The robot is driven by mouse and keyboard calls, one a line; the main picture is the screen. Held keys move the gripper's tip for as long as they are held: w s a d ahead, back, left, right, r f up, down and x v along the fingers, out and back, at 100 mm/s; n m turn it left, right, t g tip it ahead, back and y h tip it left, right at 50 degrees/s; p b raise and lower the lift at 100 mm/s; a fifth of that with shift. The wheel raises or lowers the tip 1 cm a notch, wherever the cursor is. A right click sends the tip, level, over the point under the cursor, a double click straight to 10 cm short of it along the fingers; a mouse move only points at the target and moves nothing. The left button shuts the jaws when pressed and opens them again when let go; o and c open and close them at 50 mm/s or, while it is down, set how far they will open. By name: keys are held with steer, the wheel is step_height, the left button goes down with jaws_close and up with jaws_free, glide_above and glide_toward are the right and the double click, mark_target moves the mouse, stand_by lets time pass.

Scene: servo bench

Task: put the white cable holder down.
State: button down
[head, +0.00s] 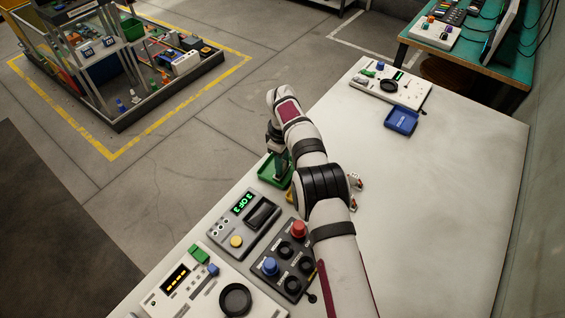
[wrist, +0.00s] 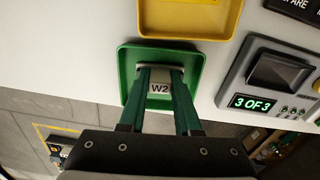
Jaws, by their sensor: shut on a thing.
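My gripper (wrist: 160,76) is shut on the white cable holder (wrist: 160,88), a small white piece with a "W2" label between the dark green fingers. In the wrist view the holder is over or inside the green tray (wrist: 126,62); I cannot tell whether it touches the tray floor. In the head view my gripper (head: 281,163) points down at the green tray (head: 265,177) on the bench, partly behind my arm. The holder cannot be made out there.
A yellow tray (wrist: 190,33) lies beside the green one. A grey unit with a "3 OF 3" display (head: 243,222) and a dark knob box (head: 287,262) stand nearby. Small white-and-red pieces (head: 355,182) lie beyond my arm. The right of the bench (head: 440,210) is clear.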

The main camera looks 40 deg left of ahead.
steer(key=c, duration=0.6)
jaws_free()
step_height(320, 180, up, 12)
steer(key=d+r+m, duration=0.5)
steer(key=d+r, duration=0.1)
steer(key=d, duration=0.4)
steer(key=d+r+m, duration=0.4)
steer(key=d+r, duration=0.3)
steer(key=d, duration=0.3)
steer(key=s+d+m+y, duration=0.2)
steer(key=s+d+m, duration=1)
steer(key=s+d, duration=0.5)
steer(key=s+d+f+m, duration=0.1)
steer(key=s+f+m, duration=0.2)
steer(key=s, duration=0.6)
steer(key=shift+f+m, duration=0.4)
steer(key=shift+f, duration=0.5)
